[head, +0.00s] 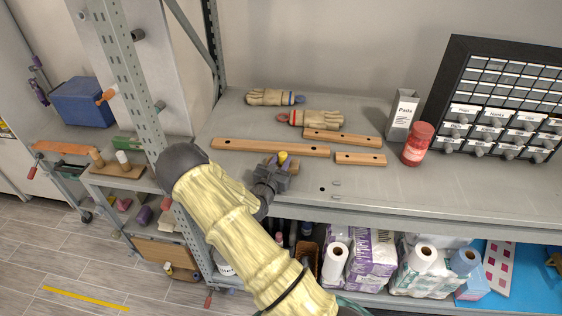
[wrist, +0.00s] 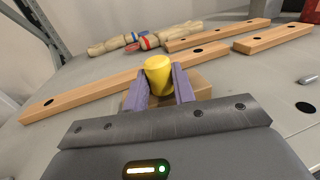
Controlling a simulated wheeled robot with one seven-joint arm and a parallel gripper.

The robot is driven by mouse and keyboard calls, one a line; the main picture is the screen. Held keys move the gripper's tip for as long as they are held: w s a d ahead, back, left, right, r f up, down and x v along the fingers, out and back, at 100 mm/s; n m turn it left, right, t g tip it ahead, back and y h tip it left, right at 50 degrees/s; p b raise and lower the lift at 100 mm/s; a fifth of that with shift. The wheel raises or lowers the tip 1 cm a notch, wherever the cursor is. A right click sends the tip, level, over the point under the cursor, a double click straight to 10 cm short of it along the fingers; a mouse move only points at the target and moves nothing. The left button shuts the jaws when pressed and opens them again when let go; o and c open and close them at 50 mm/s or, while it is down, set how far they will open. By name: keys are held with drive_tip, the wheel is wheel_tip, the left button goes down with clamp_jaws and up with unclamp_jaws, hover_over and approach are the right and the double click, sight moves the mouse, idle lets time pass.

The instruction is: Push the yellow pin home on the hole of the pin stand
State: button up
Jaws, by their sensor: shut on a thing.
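The yellow pin (wrist: 159,76) stands between the two purple fingers of my gripper (wrist: 158,88), which is shut on it. In the head view the yellow pin (head: 283,157) shows as a small rounded top just beyond my gripper (head: 279,168). A small wooden block (wrist: 203,82), which looks like the pin stand, lies on the shelf directly under and behind the pin. The fingers hide the pin's lower end and the hole, so I cannot tell how deep the pin sits.
A long wooden bar with holes (head: 240,147) lies just behind my gripper, with shorter bars (head: 361,158) to its right. Gloves (head: 316,118) lie farther back. A red jar (head: 416,145) and a drawer cabinet (head: 500,95) stand right.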

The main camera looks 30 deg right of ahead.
drive_tip(key=shift+f, duration=0.1)
drive_tip(key=o, duration=1.1)
drive_tip(key=shift+c, duration=0.2)
drive_tip(key=b+v, duration=0.4)
drive_tip(key=v, duration=1.3)
drive_tip(key=shift+s+b, duration=0.2)
drive_tip(key=shift+b, duration=0.15)
drive_tip(key=shift+a, duration=0.1)
